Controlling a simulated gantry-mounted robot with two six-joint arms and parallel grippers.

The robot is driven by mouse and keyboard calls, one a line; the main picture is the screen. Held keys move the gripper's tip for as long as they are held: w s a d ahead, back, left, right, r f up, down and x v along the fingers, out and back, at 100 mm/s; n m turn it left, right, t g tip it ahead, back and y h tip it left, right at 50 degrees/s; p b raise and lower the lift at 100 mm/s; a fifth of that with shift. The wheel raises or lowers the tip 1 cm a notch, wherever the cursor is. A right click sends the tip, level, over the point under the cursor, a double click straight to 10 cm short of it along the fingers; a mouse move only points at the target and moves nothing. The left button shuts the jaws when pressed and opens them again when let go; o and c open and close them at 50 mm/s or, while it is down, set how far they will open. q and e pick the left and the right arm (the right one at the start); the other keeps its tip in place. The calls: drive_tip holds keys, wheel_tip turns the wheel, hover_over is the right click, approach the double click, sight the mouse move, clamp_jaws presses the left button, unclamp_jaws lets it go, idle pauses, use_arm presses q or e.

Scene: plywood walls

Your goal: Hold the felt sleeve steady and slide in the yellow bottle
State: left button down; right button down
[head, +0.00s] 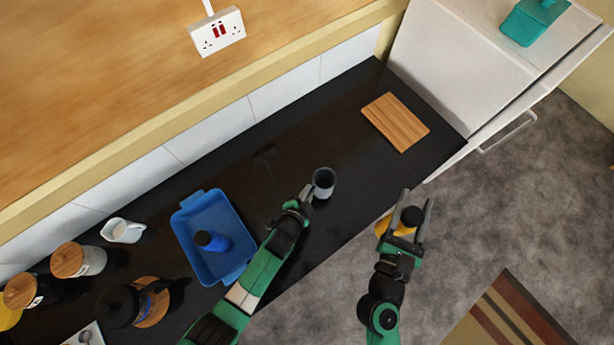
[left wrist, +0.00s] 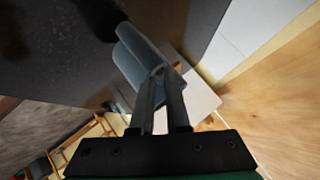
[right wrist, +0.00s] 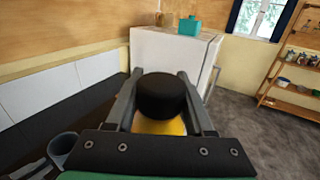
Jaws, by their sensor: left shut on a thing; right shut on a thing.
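The felt sleeve (head: 324,183) is a grey open cup shape standing on the black counter, its mouth facing up. My left gripper (head: 306,192) is shut on its near left side; the left wrist view shows the grey sleeve (left wrist: 140,62) at the fingertips. The yellow bottle (head: 383,225) with a black cap is held by my right gripper (head: 412,212), right of the sleeve and beyond the counter's front edge. In the right wrist view the black cap (right wrist: 160,97) and a bit of yellow bottle (right wrist: 160,127) show between the fingers. The bottle's lower part is hidden.
A blue tray (head: 185,222) holding a blue bottle (head: 212,241) lies left of my left arm. A wooden board (head: 396,122) lies at the counter's far right. A white jug (head: 123,230) and wooden-lidded jars (head: 80,260) stand at left. Counter behind the sleeve is clear.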

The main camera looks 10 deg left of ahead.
use_arm(q)
drive_tip(key=shift+f, duration=1.5)
drive_tip(key=c, duration=1.5)
unclamp_jaws()
drive_tip(key=shift+a, duration=0.1)
clamp_jaws()
drive_tip(key=o, duration=0.6)
unclamp_jaws()
clamp_jaws()
